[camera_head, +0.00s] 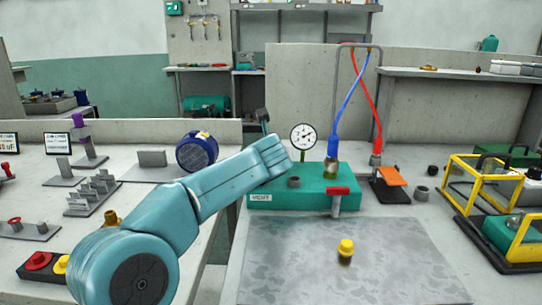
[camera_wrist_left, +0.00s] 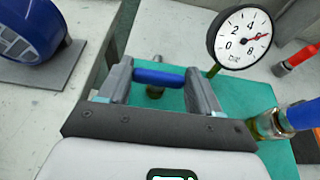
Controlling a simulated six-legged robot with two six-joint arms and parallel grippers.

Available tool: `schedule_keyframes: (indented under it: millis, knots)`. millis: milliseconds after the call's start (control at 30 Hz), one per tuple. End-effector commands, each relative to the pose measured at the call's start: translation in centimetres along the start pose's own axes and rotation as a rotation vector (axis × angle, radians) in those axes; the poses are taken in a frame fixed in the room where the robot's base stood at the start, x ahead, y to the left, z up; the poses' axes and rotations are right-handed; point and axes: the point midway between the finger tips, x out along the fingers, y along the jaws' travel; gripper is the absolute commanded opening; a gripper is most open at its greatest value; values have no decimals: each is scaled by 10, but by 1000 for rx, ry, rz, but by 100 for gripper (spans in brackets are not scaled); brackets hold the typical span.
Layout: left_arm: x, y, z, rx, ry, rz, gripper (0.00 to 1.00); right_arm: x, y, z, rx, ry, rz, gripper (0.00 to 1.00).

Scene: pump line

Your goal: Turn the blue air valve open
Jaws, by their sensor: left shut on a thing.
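The blue air valve shows in the left wrist view as a blue bar handle (camera_wrist_left: 158,77) on a short metal stem above the teal block. My left gripper (camera_wrist_left: 160,83) is shut on this handle, with one grey finger at each end of it. The handle lies across the picture between the fingers. In the head view my left arm reaches over the left part of the teal block (camera_head: 315,190) and hides the valve. My right gripper is in neither view.
A pressure gauge (camera_head: 303,137) stands at the block's back; it also shows in the wrist view (camera_wrist_left: 240,42). A blue hose (camera_head: 348,95), a red hose (camera_head: 366,95) and a red-handled valve (camera_head: 338,191) are to the right. A yellow-capped part (camera_head: 345,250) stands on the front mat.

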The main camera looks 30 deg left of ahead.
Motion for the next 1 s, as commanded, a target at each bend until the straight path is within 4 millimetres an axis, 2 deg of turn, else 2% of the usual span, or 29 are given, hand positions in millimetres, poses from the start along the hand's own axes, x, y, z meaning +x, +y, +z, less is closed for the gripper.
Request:
schedule_keyframes:
  millis: [100,133,200,467,567,667,1000]
  knots:
    - [1,-1,-4,1,9,2,33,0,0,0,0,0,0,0]
    - [1,0,-4,1,9,2,74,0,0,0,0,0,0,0]
    - [1,0,-3,1,8,1,89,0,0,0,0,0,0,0]
    - [0,0,-1,1,4,0,89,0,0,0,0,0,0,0]
    - [-6,0,0,1,2,0,89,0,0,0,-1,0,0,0]
    - [-22,-1,0,1,1,-3,89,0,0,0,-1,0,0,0]
    - [-111,-1,1,2,2,-5,89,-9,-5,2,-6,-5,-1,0]
